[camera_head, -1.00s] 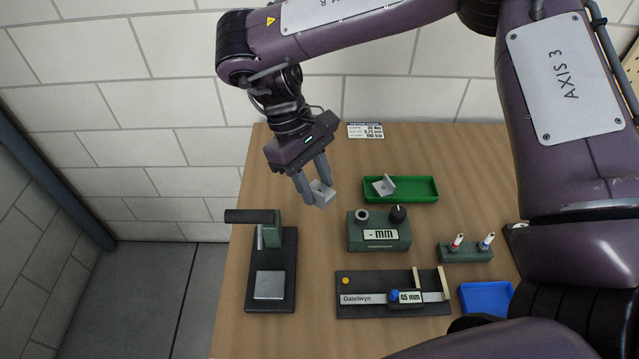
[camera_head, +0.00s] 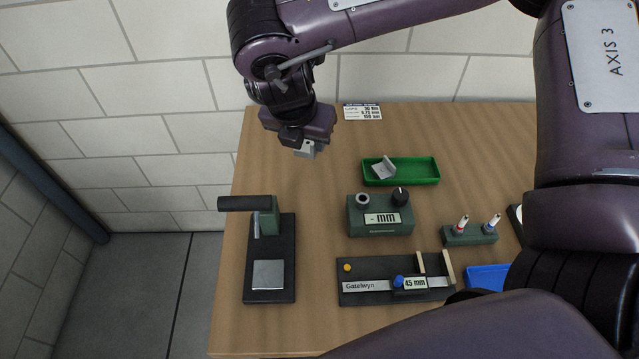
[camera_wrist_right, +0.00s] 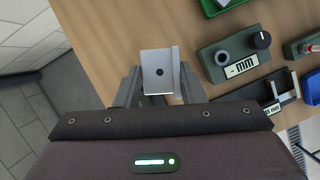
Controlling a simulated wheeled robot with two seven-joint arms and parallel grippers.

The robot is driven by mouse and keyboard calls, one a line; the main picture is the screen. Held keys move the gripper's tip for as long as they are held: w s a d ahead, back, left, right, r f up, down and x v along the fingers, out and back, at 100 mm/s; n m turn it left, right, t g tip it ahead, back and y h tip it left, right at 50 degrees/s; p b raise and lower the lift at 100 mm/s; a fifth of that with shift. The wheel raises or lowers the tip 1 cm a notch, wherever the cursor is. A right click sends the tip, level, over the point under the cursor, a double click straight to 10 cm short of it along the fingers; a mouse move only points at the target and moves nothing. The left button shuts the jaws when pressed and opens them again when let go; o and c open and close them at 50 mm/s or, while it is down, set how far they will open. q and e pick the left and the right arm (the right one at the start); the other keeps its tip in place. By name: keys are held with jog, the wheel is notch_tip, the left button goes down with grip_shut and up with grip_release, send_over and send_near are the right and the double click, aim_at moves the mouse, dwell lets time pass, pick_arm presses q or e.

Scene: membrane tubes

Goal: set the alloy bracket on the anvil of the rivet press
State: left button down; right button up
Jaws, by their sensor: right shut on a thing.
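My right gripper (camera_head: 302,147) is shut on a grey alloy bracket (camera_head: 309,151), held above the back left of the table. In the right wrist view the bracket (camera_wrist_right: 157,74) sits between the two fingers (camera_wrist_right: 160,90), showing a flat face with one hole and a raised edge at right. The rivet press (camera_head: 264,222) stands at the table's left, with a dark lever on top. Its anvil, a square silver plate (camera_head: 268,274), is bare on the front of the dark base. The bracket is apart from the press, behind it and to its right. My left gripper is not in view.
A green tray (camera_head: 422,170) holds another bracket (camera_head: 383,168). A green gauge box (camera_head: 380,222) reads "- mm". A dark slide fixture (camera_head: 375,268) reads "45 mm". A holder with two pens (camera_head: 470,235) and a blue tray (camera_head: 487,277) are at right. Table between press and gauge is clear.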

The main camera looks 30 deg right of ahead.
jog(key=n, duration=0.2)
jog(key=w+n+t+y, duration=0.1)
jog(key=n, duration=0.1)
jog(key=shift+d+y, duration=0.2)
jog(key=shift+y, duration=0.1)
jog(key=n, duration=0.1)
jog(key=n+y, duration=0.1)
jog(key=shift+w+d+r+n+b, duration=0.1)
jog(key=shift+w+d+n+b, duration=0.1)
jog(key=shift+n+b, duration=0.2)
jog(key=w+d+n+y, duration=0.1)
jog(key=d+n+y, duration=0.1)
jog(key=n, duration=0.4)
jog(key=n+g+y+b, duration=0.35)
jog(key=n+b, duration=0.45)
jog(key=n, duration=0.6)
send_over(317, 184)
jog(key=d, duration=0.2)
jog(key=shift+g, duration=0.35)
jog(key=f, duration=1.4)
jog(key=shift+s+a+f, duration=0.1)
jog(key=shift+a, duration=0.15)
notch_tip(317, 184, down, 4)
jog(key=shift+r+b, duration=0.15)
jog(key=shift+b, duration=0.2)
jog(key=shift+f, duration=0.45)
